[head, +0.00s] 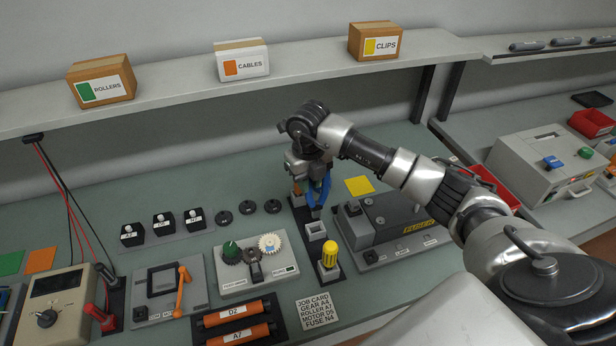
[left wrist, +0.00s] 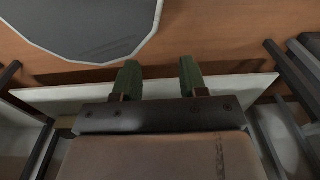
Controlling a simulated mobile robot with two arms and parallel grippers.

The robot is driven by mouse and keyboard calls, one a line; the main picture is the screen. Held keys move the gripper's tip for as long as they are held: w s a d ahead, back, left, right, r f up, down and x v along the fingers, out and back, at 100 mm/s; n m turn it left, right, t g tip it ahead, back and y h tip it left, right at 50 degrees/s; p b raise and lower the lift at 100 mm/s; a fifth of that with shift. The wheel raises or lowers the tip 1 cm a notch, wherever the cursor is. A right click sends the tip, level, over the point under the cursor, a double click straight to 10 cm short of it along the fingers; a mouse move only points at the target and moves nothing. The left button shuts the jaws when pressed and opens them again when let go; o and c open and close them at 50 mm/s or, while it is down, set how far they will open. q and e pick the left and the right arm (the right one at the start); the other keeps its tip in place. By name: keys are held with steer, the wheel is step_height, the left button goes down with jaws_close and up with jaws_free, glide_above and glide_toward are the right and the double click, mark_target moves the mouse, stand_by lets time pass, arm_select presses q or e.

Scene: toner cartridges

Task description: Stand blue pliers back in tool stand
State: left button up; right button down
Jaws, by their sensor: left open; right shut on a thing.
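The blue pliers (head: 318,190) hang upright below my right gripper (head: 312,178), which is shut on them over the tool stand. The tool stand (head: 308,215) is a dark strip with grey square sockets. A middle socket (head: 316,231) looks empty, just below the pliers. A yellow-handled screwdriver (head: 330,253) stands in the front socket. I cannot tell whether the pliers' lower ends touch the stand; the gripper partly hides the rear socket. My left gripper (left wrist: 160,80) is open and empty in the left wrist view, and is not seen in the head view.
Right of the stand is a grey fuser unit (head: 385,232) with a yellow note behind it. A shelf with labelled boxes (head: 242,60) runs above the bench's back.

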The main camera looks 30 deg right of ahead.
mark_target(308, 199)
step_height(308, 199, down, 3)
steer(key=shift+r+b, duration=0.2)
steer(key=shift+b, duration=0.4)
arm_select(q)
steer(key=shift+w+a+f, duration=0.4)
steer(key=shift+w+f, duration=0.35)
steer(key=shift+f, duration=0.1)
steer(key=shift+s, duration=0.35)
steer(key=shift+f, duration=0.2)
arm_select(e)
steer(key=shift+f, duration=0.2)
arm_select(q)
steer(key=shift+d+f+b, duration=0.1)
steer(key=shift+f+b, duration=1.2)
steer(key=shift+b, duration=0.2)
arm_select(e)
steer(key=shift+f, duration=1.65)
arm_select(q)
steer(key=shift+f+b, duration=0.65)
arm_select(e)
steer(key=shift+f, duration=0.75)
steer(key=c, duration=0.9)
jaws_free()
steer(key=shift+c, duration=0.2)
